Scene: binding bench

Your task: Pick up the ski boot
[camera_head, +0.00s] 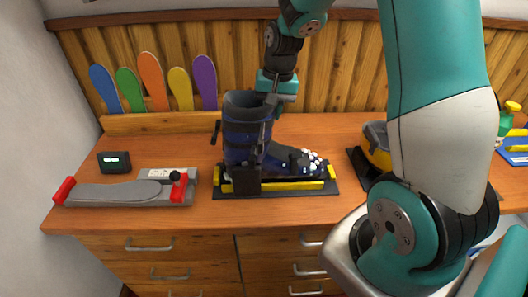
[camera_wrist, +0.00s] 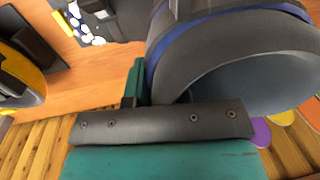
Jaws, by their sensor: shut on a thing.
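The ski boot (camera_head: 247,135) is dark blue and black. It stands upright on a black base with yellow bars (camera_head: 332,186), toe pointing right, in the middle of the bench. My gripper (camera_head: 272,99) comes down from above and is shut on the boot's upper cuff, at its right side near the rim. In the wrist view the dark cuff (camera_wrist: 222,62) with its hollow opening fills the upper right, and my gripper (camera_wrist: 152,98) is at its rim. The contact itself is partly hidden. I see no clear gap between boot and base.
A grey sole-shaped device with red ends (camera_head: 120,193) and a small black display box (camera_head: 114,162) lie left of the boot. A yellow and dark item (camera_head: 377,146) stands to the right, partly behind my arm. Coloured paddles (camera_head: 152,80) line the wooden back wall.

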